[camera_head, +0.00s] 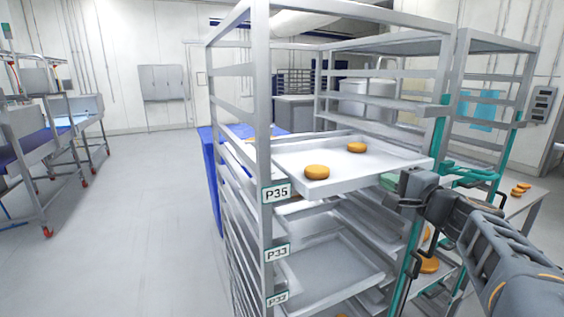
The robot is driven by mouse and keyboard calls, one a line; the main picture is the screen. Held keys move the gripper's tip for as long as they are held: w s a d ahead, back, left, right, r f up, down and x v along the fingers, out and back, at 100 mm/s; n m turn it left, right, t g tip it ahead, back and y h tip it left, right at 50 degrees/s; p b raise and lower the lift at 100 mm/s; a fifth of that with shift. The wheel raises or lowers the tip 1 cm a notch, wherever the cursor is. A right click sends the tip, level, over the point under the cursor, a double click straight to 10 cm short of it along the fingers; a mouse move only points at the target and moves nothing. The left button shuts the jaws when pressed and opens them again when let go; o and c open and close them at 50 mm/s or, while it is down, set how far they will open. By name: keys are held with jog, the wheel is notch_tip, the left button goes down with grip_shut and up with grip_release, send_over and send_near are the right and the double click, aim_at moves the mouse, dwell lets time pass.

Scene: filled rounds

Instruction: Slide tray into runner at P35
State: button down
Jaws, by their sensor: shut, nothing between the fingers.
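The white tray (343,173) sits in the rack (262,110) at the level of the P35 label (276,193). It carries two round orange-brown pieces, one near the front (317,172) and one farther back (357,147). My gripper (408,201) is shut and empty beside the tray's right front edge, close to the rack's right post. I cannot tell whether it touches the tray. How far the tray's back edge reaches along the runner is hard to see.
Lower trays sit at the P33 label (277,252) and below. Teal posts (411,262) stand at the rack's right side. More rounds (521,189) lie on a table at the right. The floor (130,220) at left is clear.

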jog(key=shift+b+x, duration=0.65)
jog(key=shift+x, duration=2.65)
jog(key=b+v, duration=0.6)
jog(key=v, duration=1)
